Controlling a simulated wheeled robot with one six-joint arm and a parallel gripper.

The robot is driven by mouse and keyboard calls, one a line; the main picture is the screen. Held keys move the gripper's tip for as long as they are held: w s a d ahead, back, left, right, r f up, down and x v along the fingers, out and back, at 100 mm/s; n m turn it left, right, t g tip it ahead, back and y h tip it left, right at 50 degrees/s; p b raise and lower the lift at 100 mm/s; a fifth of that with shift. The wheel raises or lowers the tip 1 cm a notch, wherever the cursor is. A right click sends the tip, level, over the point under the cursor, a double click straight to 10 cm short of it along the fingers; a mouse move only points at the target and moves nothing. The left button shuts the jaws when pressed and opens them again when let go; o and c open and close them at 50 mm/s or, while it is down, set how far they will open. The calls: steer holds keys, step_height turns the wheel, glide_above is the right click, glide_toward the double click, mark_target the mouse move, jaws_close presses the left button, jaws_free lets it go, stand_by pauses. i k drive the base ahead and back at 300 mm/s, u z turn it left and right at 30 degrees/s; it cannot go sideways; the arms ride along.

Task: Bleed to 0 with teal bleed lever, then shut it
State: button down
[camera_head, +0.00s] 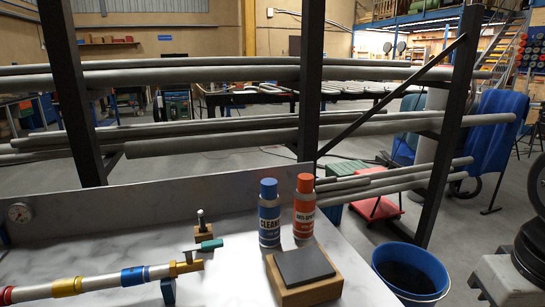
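The teal bleed lever (209,245) is at the right end of a grey pipe (104,281) on the bench. It sits by a brass fitting (186,263) and lies roughly in line with the pipe. The pipe carries red, yellow and blue bands. My gripper is not in view, and nothing is seen touching the lever.
Blue (269,214) and orange (303,208) spray containers stand right of the lever. A dark-topped wooden block (304,274) is in front of them. A blue bucket (410,272) is beyond the bench's right edge. A rack of grey pipes (215,135) stands behind. The bench between gauge and lever looks clear.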

mark_target(216, 243)
steer(key=u, duration=1.35)
